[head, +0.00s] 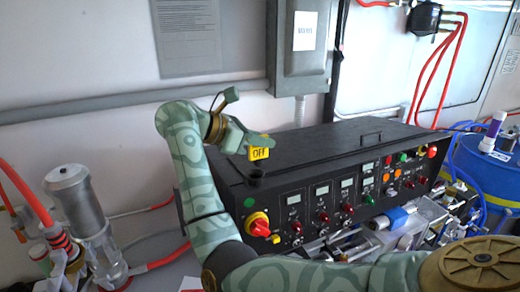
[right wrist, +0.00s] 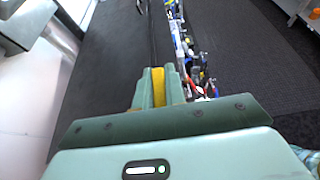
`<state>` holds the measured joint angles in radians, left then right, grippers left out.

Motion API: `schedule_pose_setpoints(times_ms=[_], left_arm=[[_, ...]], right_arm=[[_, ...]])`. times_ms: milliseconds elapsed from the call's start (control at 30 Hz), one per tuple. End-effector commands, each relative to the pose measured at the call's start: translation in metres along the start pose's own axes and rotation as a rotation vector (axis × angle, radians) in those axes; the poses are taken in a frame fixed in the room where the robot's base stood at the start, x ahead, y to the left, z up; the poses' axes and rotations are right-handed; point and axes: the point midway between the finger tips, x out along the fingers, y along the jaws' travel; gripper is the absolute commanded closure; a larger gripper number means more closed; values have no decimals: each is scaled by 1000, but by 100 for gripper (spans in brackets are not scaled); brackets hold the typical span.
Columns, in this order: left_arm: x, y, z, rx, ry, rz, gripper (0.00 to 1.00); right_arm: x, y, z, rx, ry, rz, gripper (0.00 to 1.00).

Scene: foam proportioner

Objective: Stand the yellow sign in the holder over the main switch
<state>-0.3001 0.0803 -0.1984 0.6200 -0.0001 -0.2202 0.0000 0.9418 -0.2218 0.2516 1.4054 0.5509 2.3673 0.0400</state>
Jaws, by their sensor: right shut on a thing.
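My right gripper (head: 250,142) is shut on the small yellow sign (head: 260,154), which reads OFF in black. The sign hangs at the fingertips, roughly upright. Just below it in the head view is a small dark holder (head: 255,175) at the left front edge of the black console; a gap seems to show between sign and holder. The main switch (head: 258,226), a red knob on yellow, is on the panel below the holder. In the right wrist view the yellow sign (right wrist: 158,84) shows edge-on between the fingers of my right gripper (right wrist: 152,88). My left gripper is out of view.
A grey electrical box (head: 300,50) and pipe are on the wall behind. A metal cylinder (head: 85,205) stands at left, a blue drum (head: 485,165) at right. Tools and fittings crowd the console's front.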

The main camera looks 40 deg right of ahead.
Motion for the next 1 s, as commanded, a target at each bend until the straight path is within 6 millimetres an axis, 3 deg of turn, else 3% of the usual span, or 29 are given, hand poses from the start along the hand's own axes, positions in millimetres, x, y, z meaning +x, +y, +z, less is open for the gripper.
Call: schedule_pose_setpoints(times_ms=[167,400,567,600,667,1000], left_arm=[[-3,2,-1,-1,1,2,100],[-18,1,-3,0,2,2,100],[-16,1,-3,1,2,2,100],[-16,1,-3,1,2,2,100],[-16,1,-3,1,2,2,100],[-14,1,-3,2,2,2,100]], right_arm=[[4,8,-8,-2,-2,-2,100],[16,9,-36,-1,-3,-2,100],[17,9,-39,0,0,-1,100],[17,9,-39,-1,0,-1,79],[17,9,-39,-1,0,-1,66],[12,9,-39,-1,1,0,66]])
